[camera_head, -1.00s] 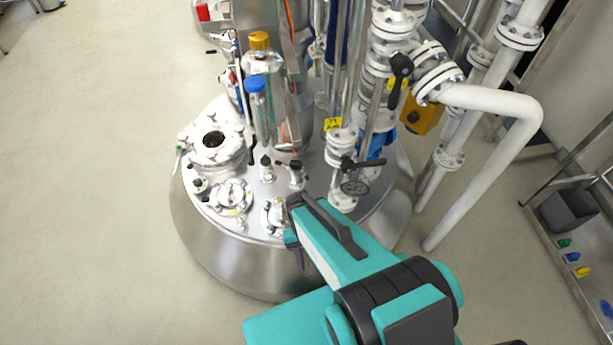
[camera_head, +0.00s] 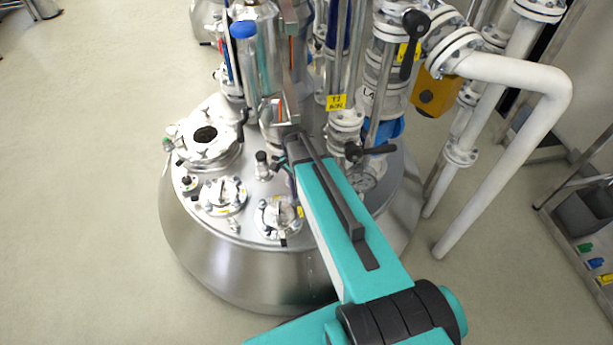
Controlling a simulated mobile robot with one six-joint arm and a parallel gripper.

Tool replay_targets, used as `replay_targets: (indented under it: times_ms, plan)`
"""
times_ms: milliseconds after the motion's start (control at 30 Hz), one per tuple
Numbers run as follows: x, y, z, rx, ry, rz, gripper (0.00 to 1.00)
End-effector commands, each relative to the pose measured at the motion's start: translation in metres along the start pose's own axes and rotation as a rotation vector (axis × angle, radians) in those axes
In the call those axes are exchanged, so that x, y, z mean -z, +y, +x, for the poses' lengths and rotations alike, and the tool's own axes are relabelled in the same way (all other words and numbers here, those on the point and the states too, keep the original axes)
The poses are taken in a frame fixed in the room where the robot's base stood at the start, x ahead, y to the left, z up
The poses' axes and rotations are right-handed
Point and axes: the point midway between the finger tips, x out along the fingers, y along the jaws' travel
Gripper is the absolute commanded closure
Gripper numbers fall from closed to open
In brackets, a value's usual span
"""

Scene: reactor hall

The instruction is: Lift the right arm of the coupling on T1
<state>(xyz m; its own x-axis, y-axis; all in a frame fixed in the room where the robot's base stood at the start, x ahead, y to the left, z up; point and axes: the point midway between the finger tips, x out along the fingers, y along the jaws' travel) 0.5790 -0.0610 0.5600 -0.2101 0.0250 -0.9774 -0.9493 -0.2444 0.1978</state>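The steel vessel (camera_head: 225,262) stands in the middle, with a yellow tag (camera_head: 336,102) that seems to read T1. A small upright fitting (camera_head: 262,166) with a dark top stands on its lid and may be the coupling. Its right arm cannot be made out; my arm's end covers the area just right of it. My gripper (camera_head: 282,165) is at the far end of my teal arm, low over the lid, close to the right of this fitting. Its fingers are mostly hidden, so I cannot tell whether they are open or touch anything.
A blue-capped cylinder (camera_head: 243,30) and vertical pipes rise behind my gripper. A black-handled valve (camera_head: 370,149) is at its right. Thick white pipes (camera_head: 510,70) stand farther right.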

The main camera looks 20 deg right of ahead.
Motion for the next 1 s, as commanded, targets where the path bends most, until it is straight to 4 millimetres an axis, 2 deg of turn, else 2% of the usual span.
replay_targets:
  times_ms: [33,100,400,700,1000]
  plan:
    - [0.008,-0.012,0.001,0.015,0.004,0.053,0.66]
    - [0.016,-0.021,-0.008,0.030,0.007,0.133,0.66]
    - [0.049,-0.055,-0.048,0.097,0.008,0.465,0.66]
    - [0.078,-0.076,-0.089,0.165,-0.005,0.743,0.66]
    - [0.095,-0.083,-0.122,0.214,-0.020,0.908,0.66]
